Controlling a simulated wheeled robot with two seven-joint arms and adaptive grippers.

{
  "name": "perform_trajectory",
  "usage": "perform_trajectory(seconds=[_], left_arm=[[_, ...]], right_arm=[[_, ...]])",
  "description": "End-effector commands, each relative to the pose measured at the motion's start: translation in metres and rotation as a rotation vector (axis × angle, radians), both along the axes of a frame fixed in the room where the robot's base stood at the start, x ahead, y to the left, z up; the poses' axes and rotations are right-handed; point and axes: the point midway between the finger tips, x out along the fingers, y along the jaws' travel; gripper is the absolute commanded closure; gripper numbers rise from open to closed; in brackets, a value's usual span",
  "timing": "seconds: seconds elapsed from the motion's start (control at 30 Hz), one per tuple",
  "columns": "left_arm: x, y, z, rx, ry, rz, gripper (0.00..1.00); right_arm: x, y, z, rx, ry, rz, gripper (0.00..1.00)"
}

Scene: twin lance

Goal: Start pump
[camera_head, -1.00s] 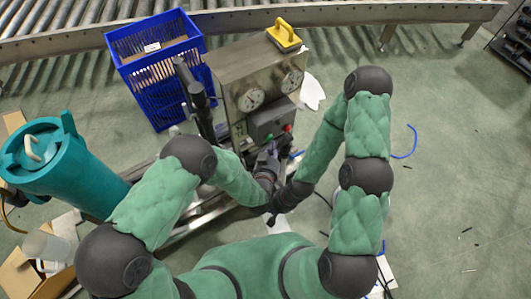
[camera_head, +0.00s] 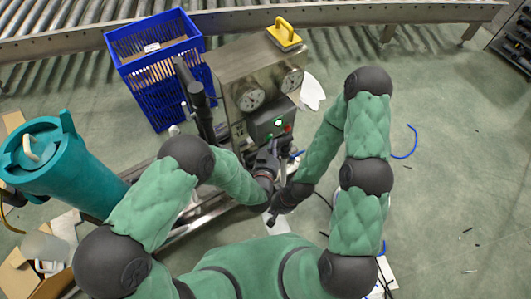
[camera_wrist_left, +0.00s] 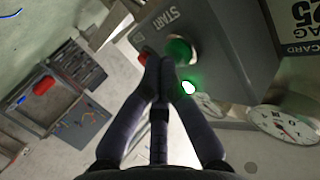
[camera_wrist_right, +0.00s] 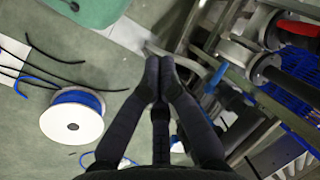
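The grey control box (camera_head: 265,124) sits on the front of the metal pump panel (camera_head: 225,75). A lamp (camera_head: 278,122) on it glows green. In the left wrist view the green button (camera_wrist_left: 180,50) lies beside the word START, with the lit lamp (camera_wrist_left: 188,88) close by and a red button (camera_wrist_left: 145,55) partly behind the fingers. My left gripper (camera_wrist_left: 157,62) is shut and empty, its tips at the box face by the green button; I cannot tell whether they touch it. My right gripper (camera_wrist_right: 159,65) is shut and empty, low in front of the panel.
Two round gauges (camera_head: 250,98) (camera_head: 292,80) are on the panel, and a yellow handled block (camera_head: 284,34) is on top. A blue crate (camera_head: 155,65) stands behind left. A teal canister (camera_head: 60,165) is at the left. Open floor lies at the right.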

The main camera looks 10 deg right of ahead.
Motion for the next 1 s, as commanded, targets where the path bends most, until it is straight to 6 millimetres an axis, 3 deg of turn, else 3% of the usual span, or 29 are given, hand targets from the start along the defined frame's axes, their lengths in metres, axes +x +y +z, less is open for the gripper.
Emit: perform_trajectory(seconds=[0.47, 1.0], left_arm=[[-0.008, -0.003, 0.001, -0.001, 0.0, -0.002, 1.0], [-0.052, -0.02, 0.001, 0.001, 0.0, -0.009, 1.0]], right_arm=[[0.0, 0.0, 0.001, 0.0, 0.0, 0.0, 1.0], [-0.003, 0.0, 0.009, 0.001, 0.006, -0.002, 1.0]])
